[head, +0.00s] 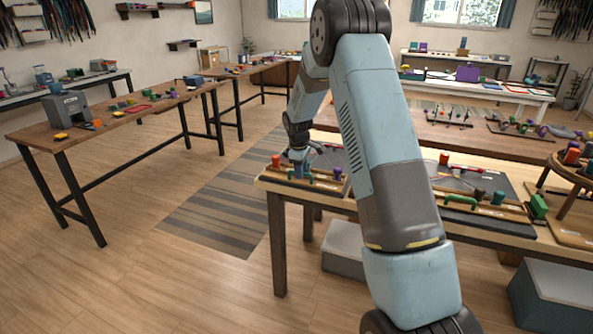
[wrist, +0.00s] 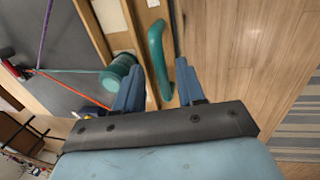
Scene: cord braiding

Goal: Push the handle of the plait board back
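The plait board has a wooden rim (wrist: 141,38) and a dark grey panel (wrist: 72,100) in the wrist view. A teal bar handle (wrist: 157,52) is fixed along its wooden edge. My gripper (wrist: 158,68) is open, with one blue finger on each side of the lower part of the handle. I cannot tell whether either finger touches it. In the head view my gripper (head: 302,170) is low at the near-left corner of the worktable, over the board's front edge, and it largely hides the handle there.
A teal spool (wrist: 118,73) stands beside the left finger, with red and purple cords over the panel. An orange peg (head: 276,160) is left of my gripper. A second board with a green handle (head: 461,201) lies to the right. Floor beyond the table's left edge is clear.

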